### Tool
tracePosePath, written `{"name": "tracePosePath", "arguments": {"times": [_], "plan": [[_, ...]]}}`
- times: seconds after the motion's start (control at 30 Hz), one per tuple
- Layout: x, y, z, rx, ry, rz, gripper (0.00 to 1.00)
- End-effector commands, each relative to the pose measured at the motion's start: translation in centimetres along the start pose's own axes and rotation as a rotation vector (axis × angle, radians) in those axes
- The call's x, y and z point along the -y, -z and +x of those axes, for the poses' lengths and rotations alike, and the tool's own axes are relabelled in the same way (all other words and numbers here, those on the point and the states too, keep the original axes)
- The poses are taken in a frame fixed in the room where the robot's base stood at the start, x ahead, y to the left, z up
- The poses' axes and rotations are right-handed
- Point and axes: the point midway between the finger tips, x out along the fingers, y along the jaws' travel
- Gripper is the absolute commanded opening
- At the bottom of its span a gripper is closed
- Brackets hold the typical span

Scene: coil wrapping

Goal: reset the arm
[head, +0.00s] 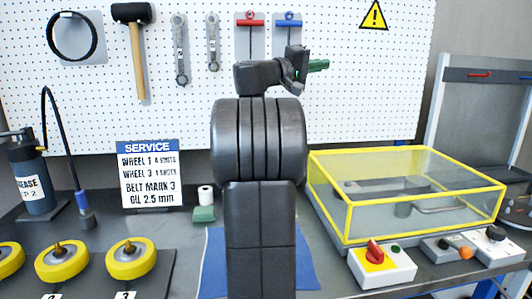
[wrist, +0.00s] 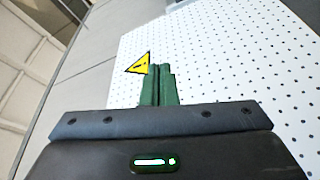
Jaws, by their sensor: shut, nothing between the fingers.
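My arm rises in the middle of the head view, above the workbench and in front of the pegboard. My gripper (head: 318,66) is at its upper end and points to the right, with green fingers. In the wrist view my gripper (wrist: 158,70) shows its two green fingers side by side, shut and holding nothing. Beyond them are the white pegboard (wrist: 220,60) and a yellow warning triangle (wrist: 139,63). The arm hides the middle of the bench and part of a blue mat (head: 213,262).
A yellow-framed clear guard box (head: 410,190) stands at the right, with a red-knob switch box (head: 382,264) in front. Yellow wheels (head: 131,260), a grease canister (head: 32,180) and a service sign (head: 150,172) are at the left. Tools, including a mallet (head: 134,45), hang on the pegboard.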

Motion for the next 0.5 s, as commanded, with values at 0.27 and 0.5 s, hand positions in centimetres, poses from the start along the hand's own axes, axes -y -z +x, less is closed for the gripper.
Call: {"name": "tracePosePath", "arguments": {"times": [0.27,0.5], "plan": [[-0.4,1.9,0.7,0.000,0.022,-0.061,0.00],[-0.2,2.9,1.0,0.000,0.036,-0.099,0.00]]}}
